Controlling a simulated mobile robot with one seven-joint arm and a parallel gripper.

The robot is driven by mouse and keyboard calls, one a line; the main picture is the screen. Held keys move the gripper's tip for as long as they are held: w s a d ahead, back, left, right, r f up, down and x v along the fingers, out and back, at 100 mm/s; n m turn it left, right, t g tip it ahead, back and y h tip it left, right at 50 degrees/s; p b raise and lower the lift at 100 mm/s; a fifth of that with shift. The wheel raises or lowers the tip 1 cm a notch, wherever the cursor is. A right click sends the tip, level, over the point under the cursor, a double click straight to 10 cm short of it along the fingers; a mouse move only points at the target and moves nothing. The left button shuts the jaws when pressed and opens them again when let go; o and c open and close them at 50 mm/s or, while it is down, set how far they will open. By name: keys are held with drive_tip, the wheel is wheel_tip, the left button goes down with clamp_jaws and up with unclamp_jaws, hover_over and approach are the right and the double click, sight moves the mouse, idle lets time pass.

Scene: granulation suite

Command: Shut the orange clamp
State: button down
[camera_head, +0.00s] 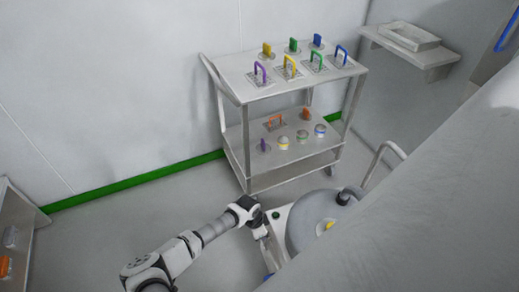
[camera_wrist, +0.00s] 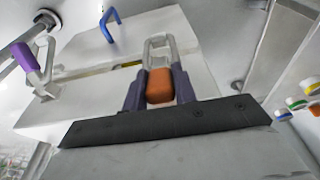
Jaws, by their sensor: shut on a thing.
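The orange clamp has an orange grip (camera_wrist: 160,88) and a pale metal loop (camera_wrist: 158,48), seen in the middle of the wrist view. The loop reaches away from the grip over a pale box-like housing (camera_wrist: 205,60). My gripper (camera_wrist: 158,80) is shut on the orange grip, with one dark finger on each side. Whether the loop is hooked at its far end I cannot tell. In the head view my gripper (camera_head: 264,238) is low, beside the grey round-topped vessel (camera_head: 305,225); the clamp is not clear there.
A purple-gripped clamp (camera_wrist: 24,56) is at the left of the wrist view, and a blue handle (camera_wrist: 110,24) is above. A two-shelf trolley (camera_head: 245,95) holds coloured handles and loops behind. Grey floor (camera_head: 120,215) is clear left of my arm.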

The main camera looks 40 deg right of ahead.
drive_tip(key=c, duration=1.1)
unclamp_jaws()
drive_tip(key=v, duration=1.3)
drive_tip(key=shift+r, duration=0.4)
drive_tip(key=shift+a, duration=0.1)
